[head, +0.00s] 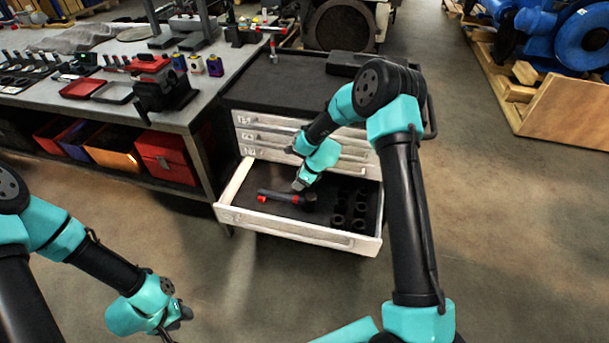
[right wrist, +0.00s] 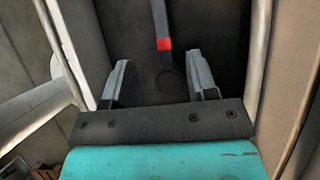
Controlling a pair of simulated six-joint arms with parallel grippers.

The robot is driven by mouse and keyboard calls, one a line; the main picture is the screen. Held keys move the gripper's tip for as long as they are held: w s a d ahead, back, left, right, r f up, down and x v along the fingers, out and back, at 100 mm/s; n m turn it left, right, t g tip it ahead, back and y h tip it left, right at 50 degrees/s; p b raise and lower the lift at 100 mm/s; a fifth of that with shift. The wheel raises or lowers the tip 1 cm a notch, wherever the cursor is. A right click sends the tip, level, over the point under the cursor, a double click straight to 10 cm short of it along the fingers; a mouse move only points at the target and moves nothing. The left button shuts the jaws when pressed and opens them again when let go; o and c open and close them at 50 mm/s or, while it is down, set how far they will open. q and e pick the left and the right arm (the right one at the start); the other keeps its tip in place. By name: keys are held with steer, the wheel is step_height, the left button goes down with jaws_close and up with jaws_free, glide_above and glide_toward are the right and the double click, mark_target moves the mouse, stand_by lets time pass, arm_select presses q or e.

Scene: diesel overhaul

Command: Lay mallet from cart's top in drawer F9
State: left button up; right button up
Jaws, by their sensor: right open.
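The open bottom drawer (head: 300,230) of the cart has a dark lining; its label is not legible. A black tool with red parts, which looks like the mallet (head: 284,197), lies in it, left of the middle. In the right wrist view its black shaft with a red band (right wrist: 163,44) points at the gap between the fingers. My right gripper (head: 299,186) is over the drawer, close to the tool; its fingers (right wrist: 160,84) are apart with nothing gripped. My left gripper (head: 174,325) hangs over the floor at lower left; its finger gap is unclear.
Several dark sockets (head: 350,210) stand in the drawer's right part. Shut drawers (head: 290,140) are above it. The cart's top (head: 285,85) is mostly clear, with a black case (head: 352,63) at its back right. A workbench (head: 200,105) with tools stands to the left.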

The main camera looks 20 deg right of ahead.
steer(key=v, duration=0.3)
steer(key=shift+r, duration=0.25)
steer(key=shift+s, duration=0.1)
